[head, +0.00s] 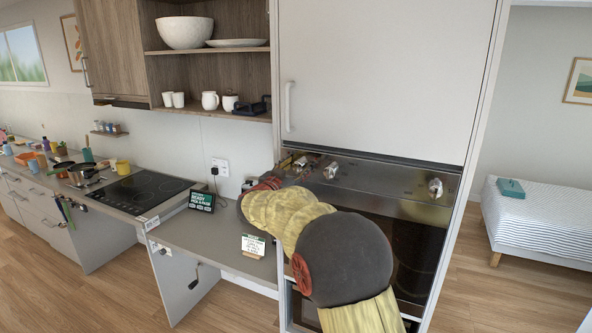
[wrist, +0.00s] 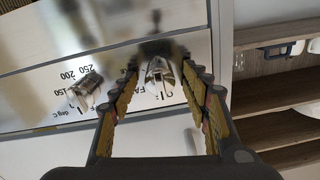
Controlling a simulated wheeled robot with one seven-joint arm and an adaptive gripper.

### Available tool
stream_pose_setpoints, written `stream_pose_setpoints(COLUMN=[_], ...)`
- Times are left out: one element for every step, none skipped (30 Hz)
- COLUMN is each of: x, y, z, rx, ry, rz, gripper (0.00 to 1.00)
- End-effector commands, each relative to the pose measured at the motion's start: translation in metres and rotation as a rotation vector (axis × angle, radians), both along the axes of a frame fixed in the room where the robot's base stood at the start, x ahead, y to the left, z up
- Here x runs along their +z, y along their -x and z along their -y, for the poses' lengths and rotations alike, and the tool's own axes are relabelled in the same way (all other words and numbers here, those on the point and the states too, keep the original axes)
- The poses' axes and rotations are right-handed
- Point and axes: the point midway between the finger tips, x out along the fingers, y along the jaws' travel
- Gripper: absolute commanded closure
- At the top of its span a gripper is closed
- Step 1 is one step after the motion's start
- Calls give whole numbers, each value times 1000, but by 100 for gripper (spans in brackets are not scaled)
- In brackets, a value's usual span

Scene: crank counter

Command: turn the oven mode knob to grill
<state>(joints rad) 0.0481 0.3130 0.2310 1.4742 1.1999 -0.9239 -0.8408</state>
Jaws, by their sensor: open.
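The oven mode knob (wrist: 158,80) is a metallic knob on the steel control panel, with partly hidden lettering beside it that seems to start "FA". My gripper (wrist: 165,72) is open in the wrist view, with one finger on each side of this knob. I cannot tell whether the fingers touch it. In the head view my gripper (head: 294,166) is at the panel's left end, largely behind my arm, and the mode knob is hard to make out there. The word grill is not readable.
A temperature knob (wrist: 86,90) marked 150, 200 and 250 sits beside the mode knob; it also shows in the head view (head: 331,170). Another knob (head: 435,188) is at the panel's right. A small sign (head: 253,246) and a dark display (head: 202,201) stand on the counter.

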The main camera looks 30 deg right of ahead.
Motion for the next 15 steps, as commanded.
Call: stream_pose_setpoints(x=[0, 0, 0, 0, 0, 0, 0, 0, 0, 0, 0, 0, 0, 0, 0], y=[0, 0, 0, 0, 0, 0, 0, 0, 0, 0, 0, 0, 0, 0, 0], z=[0, 0, 0, 0, 0, 0, 0, 0, 0, 0, 0, 0, 0, 0, 0], rx=[0, 0, 0, 0, 0, 0, 0, 0, 0, 0, 0, 0, 0, 0, 0], ry=[0, 0, 0, 0, 0, 0, 0, 0, 0, 0, 0, 0, 0, 0, 0], rz=[0, 0, 0, 0, 0, 0, 0, 0, 0, 0, 0, 0, 0, 0, 0], gripper=[53, 53, 53, 53, 53, 55, 57, 58, 61, 62, 64, 66, 68, 70, 72])
